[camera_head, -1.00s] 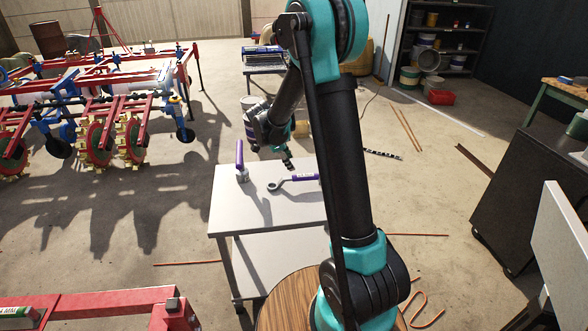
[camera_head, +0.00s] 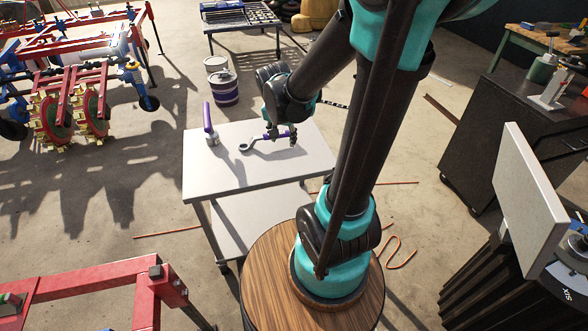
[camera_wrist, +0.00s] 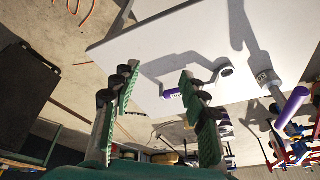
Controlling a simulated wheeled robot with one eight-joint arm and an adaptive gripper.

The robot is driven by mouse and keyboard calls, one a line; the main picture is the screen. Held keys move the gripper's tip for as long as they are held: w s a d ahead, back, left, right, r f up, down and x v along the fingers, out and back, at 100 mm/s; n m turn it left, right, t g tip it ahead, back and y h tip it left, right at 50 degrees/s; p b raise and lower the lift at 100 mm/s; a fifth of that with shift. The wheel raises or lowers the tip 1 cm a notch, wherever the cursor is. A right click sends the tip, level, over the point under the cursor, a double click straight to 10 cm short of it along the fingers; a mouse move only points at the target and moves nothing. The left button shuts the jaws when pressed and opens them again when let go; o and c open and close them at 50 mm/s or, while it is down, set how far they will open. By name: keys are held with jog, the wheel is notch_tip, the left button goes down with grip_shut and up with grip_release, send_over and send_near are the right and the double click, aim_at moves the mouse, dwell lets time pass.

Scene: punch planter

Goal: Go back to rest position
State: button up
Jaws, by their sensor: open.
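My gripper (camera_head: 287,137) is over the right part of a white table (camera_head: 215,178). In the wrist view my gripper (camera_wrist: 158,76) is open, its two green-padded fingers apart. A grey ring-ended tool with a purple handle (camera_head: 268,135) lies on the table. In the wrist view its handle (camera_wrist: 172,93) shows in the gap between the fingers; whether they touch it is not clear. A second purple-handled tool (camera_head: 208,120) stands upright at the table's left; it also shows in the wrist view (camera_wrist: 292,102).
A round wooden stand (camera_head: 262,270) is in front of the table. Purple-banded buckets (camera_head: 223,90) stand behind it. Red farm machinery (camera_head: 70,90) is at the left. A dark cabinet (camera_head: 520,130) and a pale panel (camera_head: 520,195) are at the right.

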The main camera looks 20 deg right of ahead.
jog(key=s+f+n+t+y, duration=0.1)
jog(key=s+f+n, duration=0.2)
jog(key=s+n, duration=0.4)
jog(key=s, duration=0.4)
jog(key=shift+s+d+f+y, duration=0.15)
jog(key=shift+s+f+y, duration=0.15)
jog(key=shift+s+f, duration=0.1)
